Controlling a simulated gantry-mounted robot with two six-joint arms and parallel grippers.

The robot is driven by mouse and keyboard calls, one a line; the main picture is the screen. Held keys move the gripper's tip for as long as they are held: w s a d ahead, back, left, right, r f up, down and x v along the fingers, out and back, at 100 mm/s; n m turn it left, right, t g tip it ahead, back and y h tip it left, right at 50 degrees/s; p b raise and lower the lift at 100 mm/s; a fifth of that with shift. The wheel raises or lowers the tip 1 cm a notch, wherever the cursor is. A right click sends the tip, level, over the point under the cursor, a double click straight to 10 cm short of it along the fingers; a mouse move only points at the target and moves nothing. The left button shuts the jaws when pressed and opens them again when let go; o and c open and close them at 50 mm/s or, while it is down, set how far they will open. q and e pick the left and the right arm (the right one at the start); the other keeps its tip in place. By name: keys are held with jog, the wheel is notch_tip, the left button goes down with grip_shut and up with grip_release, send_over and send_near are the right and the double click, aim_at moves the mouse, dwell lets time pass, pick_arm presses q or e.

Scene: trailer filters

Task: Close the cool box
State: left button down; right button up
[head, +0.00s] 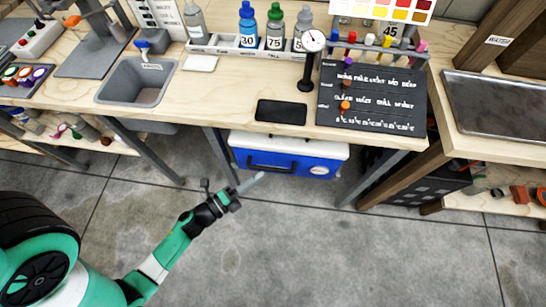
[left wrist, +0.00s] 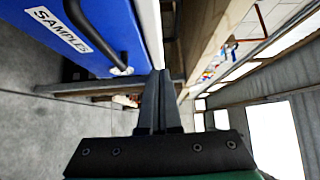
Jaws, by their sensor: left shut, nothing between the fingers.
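The cool box (head: 285,165) has a blue body and a white lid (head: 290,146). It is under the workbench, with its front facing out. A dark handle (head: 272,163) runs across its front. In the left wrist view its blue front (left wrist: 90,35) bears a SAMPLES label (left wrist: 58,29), and the pale lid edge (left wrist: 150,30) lies along the body. I cannot tell whether the lid is fully down. My left gripper (head: 262,176) is shut and empty, in front of the box. Its fingertips (left wrist: 160,74) point towards the lid edge, and contact cannot be made out. My right gripper is not in view.
The workbench top (head: 225,92) overhangs the box, with metal legs on either side. The grey floor (head: 290,240) in front is clear.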

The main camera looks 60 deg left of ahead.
aim_at(275, 142)
pick_arm(q)
jog(key=w+a, duration=0.1)
jog(key=w, duration=0.4)
jog(key=w+a, duration=0.1)
jog(key=w, duration=0.1)
jog(key=shift+w+a+b, duration=0.3)
jog(key=shift+a+b, duration=0.05)
jog(key=shift+w+a, duration=0.35)
jog(key=shift+a, duration=0.05)
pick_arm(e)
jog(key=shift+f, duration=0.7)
pick_arm(q)
jog(key=w+a, duration=0.1)
jog(key=w+a+p, duration=0.1)
jog(key=a, duration=0.1)
jog(key=shift+w+a, duration=0.2)
jog(key=shift+w, duration=0.2)
jog(key=shift+w+a, duration=0.15)
jog(key=shift+a, duration=0.2)
jog(key=shift+d+f, duration=0.1)
jog(key=shift+d, duration=0.1)
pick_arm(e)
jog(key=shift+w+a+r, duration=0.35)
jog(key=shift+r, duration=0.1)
